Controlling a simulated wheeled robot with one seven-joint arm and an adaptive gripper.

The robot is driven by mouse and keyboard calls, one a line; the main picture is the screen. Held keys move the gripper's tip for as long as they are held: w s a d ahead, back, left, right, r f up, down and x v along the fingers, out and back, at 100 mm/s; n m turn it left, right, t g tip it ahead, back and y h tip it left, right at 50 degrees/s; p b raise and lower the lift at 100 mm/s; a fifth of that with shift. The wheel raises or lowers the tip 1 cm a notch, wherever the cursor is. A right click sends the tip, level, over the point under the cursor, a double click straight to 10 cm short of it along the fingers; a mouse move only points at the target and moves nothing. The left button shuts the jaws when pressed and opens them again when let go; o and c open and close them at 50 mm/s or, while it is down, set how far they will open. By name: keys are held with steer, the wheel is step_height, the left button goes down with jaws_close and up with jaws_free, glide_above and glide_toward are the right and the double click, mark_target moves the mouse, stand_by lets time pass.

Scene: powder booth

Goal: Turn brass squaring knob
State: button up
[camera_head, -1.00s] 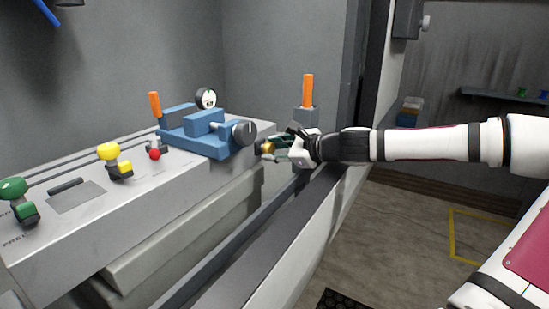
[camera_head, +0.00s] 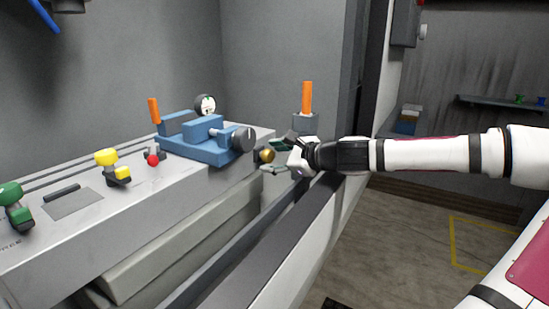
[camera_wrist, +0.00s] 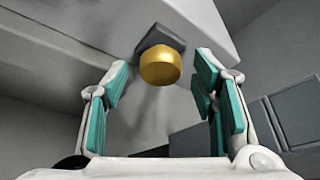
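The brass squaring knob (camera_head: 267,155) is a round gold knob on a dark square mount at the right end of the grey machine bed. In the wrist view the brass knob (camera_wrist: 160,68) lies between and just beyond the two teal-padded fingertips, with gaps on both sides. My gripper (camera_head: 279,154) is to the right of the knob, pointing left at it. In the wrist view my gripper (camera_wrist: 163,82) is open and empty, its fingers spread wide.
A blue vise (camera_head: 205,140) with a dial gauge (camera_head: 205,104) stands on the bed left of the knob. An orange handle (camera_head: 307,97) stands upright behind my gripper. Yellow (camera_head: 108,158) and green (camera_head: 11,195) knobs and a red ball (camera_head: 153,160) are further left.

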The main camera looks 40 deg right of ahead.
steer(key=shift+r, duration=0.1)
step_height(320, 180, up, 10)
stand_by(0.7)
steer(key=shift+f, duration=0.2)
steer(key=s+f+m+g+y+p, duration=0.1)
steer(key=f+p, duration=0.1)
steer(key=s+f+m+g+y+p, duration=0.1)
steer(key=f+p, duration=0.1)
steer(key=f, duration=0.1)
steer(key=d+f+m+y+p, duration=0.1)
steer(key=f+p, duration=0.1)
steer(key=p, duration=0.1)
steer(key=shift+s+f+m+g+y, duration=0.3)
steer(key=shift+s+f+g+y, duration=0.1)
steer(key=m+y+p, duration=0.1)
steer(key=m+p, duration=0.3)
glide_toward(269, 157)
steer(key=shift+t, duration=0.3)
steer(key=x, duration=0.3)
steer(key=b+x, duration=0.1)
steer(key=x, duration=0.2)
steer(key=d+b+x, duration=0.1)
steer(key=x, duration=0.1)
steer(key=shift+w+a+f, duration=0.25)
steer(key=shift+w+f, duration=0.15)
steer(key=shift+w, duration=0.05)
